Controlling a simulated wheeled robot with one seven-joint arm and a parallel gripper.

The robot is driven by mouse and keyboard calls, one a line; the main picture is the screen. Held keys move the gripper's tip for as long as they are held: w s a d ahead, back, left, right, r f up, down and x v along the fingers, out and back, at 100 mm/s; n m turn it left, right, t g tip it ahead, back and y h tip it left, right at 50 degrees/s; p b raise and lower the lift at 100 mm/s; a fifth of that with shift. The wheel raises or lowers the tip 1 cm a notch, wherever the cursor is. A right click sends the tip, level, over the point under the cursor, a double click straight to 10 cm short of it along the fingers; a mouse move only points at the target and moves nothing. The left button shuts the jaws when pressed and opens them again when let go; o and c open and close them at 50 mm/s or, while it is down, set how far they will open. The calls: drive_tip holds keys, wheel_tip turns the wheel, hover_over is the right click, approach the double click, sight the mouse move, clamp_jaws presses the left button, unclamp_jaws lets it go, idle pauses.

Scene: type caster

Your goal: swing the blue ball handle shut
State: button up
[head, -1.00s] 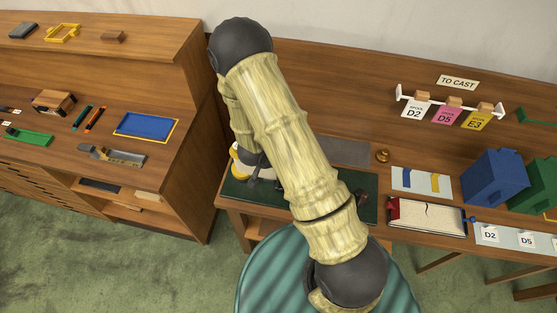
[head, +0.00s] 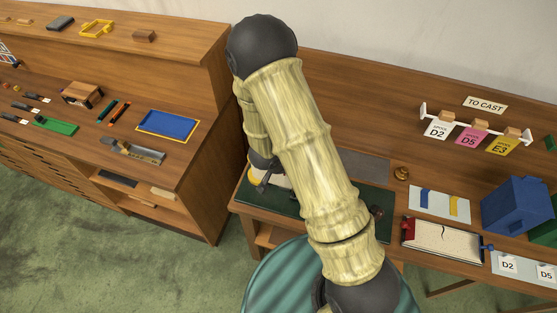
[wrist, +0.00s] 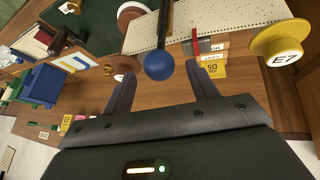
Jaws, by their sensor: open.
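The blue ball handle (wrist: 159,66) shows in the wrist view as a round blue ball on a dark stem. My gripper (wrist: 162,72) is open, with one dark finger on each side of the ball in the picture. The ball appears between or just beyond the fingertips, and I cannot tell whether either finger touches it. A yellow E7 piece (wrist: 283,48) is to the right of the ball. In the head view my arm covers the handle. A dark part near the bench mat may be my gripper.
A dark green mat (head: 318,208) lies on the bench under my arm.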

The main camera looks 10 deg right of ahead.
drive_tip(key=p+v, duration=0.2)
drive_tip(key=v, duration=1.1)
drive_tip(key=shift+w+r, duration=0.1)
drive_tip(key=shift+w, duration=0.15)
drive_tip(key=s+d+f+n+y+b, duration=0.4)
drive_tip(key=s+d+n+b, duration=0.3)
drive_tip(key=b, duration=0.8)
drive_tip(key=shift+s+d+g+y, duration=0.15)
drive_tip(key=shift+d+g+y, duration=0.25)
drive_tip(key=shift+d+y, duration=0.2)
idle(0.7)
